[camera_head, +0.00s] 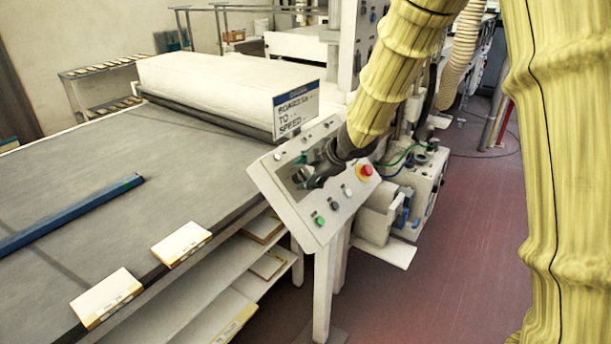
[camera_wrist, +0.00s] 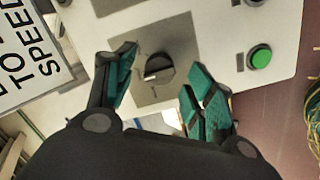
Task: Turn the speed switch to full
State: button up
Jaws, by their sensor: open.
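The speed switch (camera_wrist: 158,70) is a dark round knob with a pale pointer mark, on a grey square plate (camera_wrist: 180,32) of the tilted control panel (camera_head: 267,186). My gripper (camera_wrist: 160,88) is open, its green-padded fingers spread to either side of the knob in the wrist view, with no clear contact. In the head view my gripper (camera_head: 300,176) is over the panel's middle and largely hides the knob. I cannot tell how far the fingertips are from the panel face.
The panel carries a red emergency button (camera_head: 366,170) and a green button (camera_head: 319,220). A sign (camera_head: 297,108) stands behind its top edge. The conveyor bed (camera_head: 100,180) lies left, with boards (camera_head: 181,244) on its near edge and a blue bar (camera_head: 70,212).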

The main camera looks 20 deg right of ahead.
jog(key=shift+x, duration=0.9)
jog(key=shift+c, duration=0.2)
jog(key=c, duration=1)
jog(key=shift+o, duration=0.2)
jog(key=shift+r, duration=0.1)
